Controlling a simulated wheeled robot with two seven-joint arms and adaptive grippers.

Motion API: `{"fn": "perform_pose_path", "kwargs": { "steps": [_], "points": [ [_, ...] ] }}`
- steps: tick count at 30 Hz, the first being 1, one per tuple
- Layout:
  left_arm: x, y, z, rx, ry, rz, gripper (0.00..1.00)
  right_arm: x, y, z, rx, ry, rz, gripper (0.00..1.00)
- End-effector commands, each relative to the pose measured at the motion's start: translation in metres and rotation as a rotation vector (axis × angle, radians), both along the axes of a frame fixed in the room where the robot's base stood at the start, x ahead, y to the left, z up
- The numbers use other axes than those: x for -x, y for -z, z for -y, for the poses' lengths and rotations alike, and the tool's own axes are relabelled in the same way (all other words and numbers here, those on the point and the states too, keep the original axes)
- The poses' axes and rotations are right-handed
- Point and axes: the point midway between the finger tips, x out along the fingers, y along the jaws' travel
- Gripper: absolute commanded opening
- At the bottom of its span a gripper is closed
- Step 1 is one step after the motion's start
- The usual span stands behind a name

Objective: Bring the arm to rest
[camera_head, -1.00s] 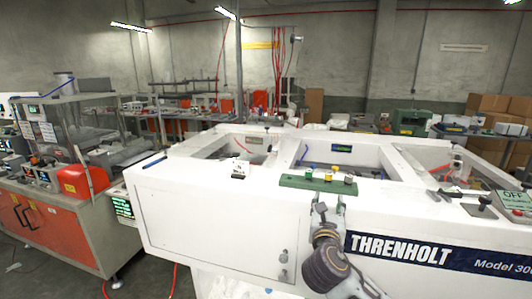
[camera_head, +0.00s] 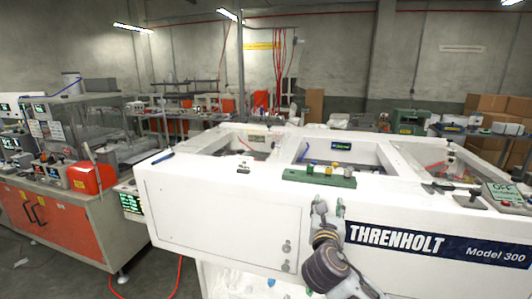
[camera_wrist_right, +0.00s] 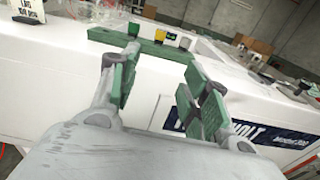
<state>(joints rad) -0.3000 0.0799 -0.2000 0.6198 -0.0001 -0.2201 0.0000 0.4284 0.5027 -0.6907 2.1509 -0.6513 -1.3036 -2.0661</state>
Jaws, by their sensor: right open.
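My right gripper (camera_head: 328,207) is in front of the white Threnholt machine (camera_head: 210,205), its arm coming up from the bottom of the head view. Its two fingers are apart with nothing between them. In the right wrist view the green-padded fingers (camera_wrist_right: 160,88) stand open in front of the machine's white panel. A green strip (camera_head: 318,178) carrying small coloured blocks lies on the machine's top edge, just beyond the fingertips. It also shows in the right wrist view (camera_wrist_right: 102,35). My left gripper is not in view.
The machine's top has open recesses behind its front ledge. Dark tools (camera_head: 440,187) and a green OFF box (camera_head: 507,193) lie at the right end. An orange-fronted cabinet (camera_head: 50,220) stands at the left. Cardboard boxes (camera_head: 495,104) stand at the back right.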

Motion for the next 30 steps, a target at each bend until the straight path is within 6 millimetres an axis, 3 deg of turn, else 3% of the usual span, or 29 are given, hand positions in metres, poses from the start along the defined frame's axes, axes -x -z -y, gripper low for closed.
{"fn": "perform_pose_path", "kwargs": {
  "steps": [8,17,20,30],
  "points": [
    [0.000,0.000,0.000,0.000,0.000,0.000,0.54,-0.013,0.028,0.003,-0.066,0.001,-0.031,0.47],
    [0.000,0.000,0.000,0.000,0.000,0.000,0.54,-0.033,0.089,0.011,-0.208,0.011,-0.094,0.47],
    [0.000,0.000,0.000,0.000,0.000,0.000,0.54,-0.041,0.123,0.016,-0.286,0.021,-0.127,0.47],
    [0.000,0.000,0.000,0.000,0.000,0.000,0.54,-0.047,0.277,0.039,-0.647,0.118,-0.262,0.47]
  ]
}}
